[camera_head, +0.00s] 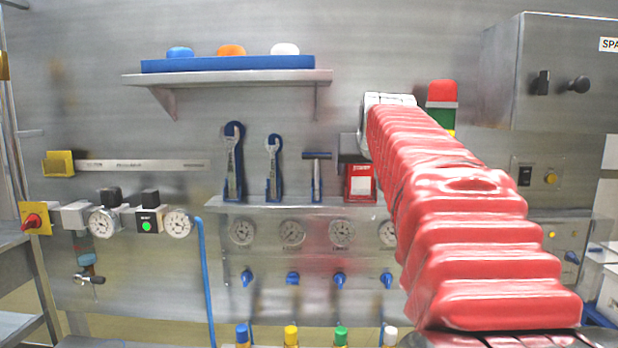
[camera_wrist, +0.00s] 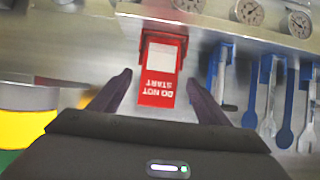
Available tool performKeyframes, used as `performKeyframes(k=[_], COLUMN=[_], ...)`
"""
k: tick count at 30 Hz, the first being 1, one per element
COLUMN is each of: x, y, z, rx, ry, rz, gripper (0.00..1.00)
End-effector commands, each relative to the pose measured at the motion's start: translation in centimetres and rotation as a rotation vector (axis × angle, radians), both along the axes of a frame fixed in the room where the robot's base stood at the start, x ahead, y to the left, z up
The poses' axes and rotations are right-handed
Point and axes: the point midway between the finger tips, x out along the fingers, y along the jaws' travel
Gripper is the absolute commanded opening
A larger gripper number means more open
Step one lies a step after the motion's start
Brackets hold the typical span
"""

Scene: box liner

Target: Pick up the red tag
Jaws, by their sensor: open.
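The red tag (camera_head: 360,184) is at the right end of the narrow metal ledge on the wall panel, with a pale area on its face. In the wrist view the tag (camera_wrist: 158,92) appears upside down, with white letters reading "DO NOT START". My gripper (camera_wrist: 160,78) is open, its two dark fingers on either side of the tag, with a visible gap on each side. I cannot tell how far the fingertips are from the wall. In the head view my red-sleeved arm and a dark part above the tag cover some of that area, and the fingers are not clear.
A red, white and green signal light (camera_head: 442,100) is close on the right. A shelf (camera_head: 230,77) with a blue tray is above; gauges (camera_head: 291,232) are below the ledge.

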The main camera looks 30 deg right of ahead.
Motion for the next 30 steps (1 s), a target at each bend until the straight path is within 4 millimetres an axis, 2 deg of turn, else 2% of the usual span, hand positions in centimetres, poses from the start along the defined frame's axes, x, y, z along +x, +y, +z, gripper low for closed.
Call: performKeyframes(k=[4, 19, 30], x=[0.53, 0.47, 0.45], y=[-0.36, -0.37, -0.38], z=[-0.28, -0.28, -0.28], rx=[-0.001, -0.001, -0.001], ry=[-0.002, -0.001, -0.001], rz=[0.000, -0.001, -0.001], gripper=[0.70, 0.70, 0.44])
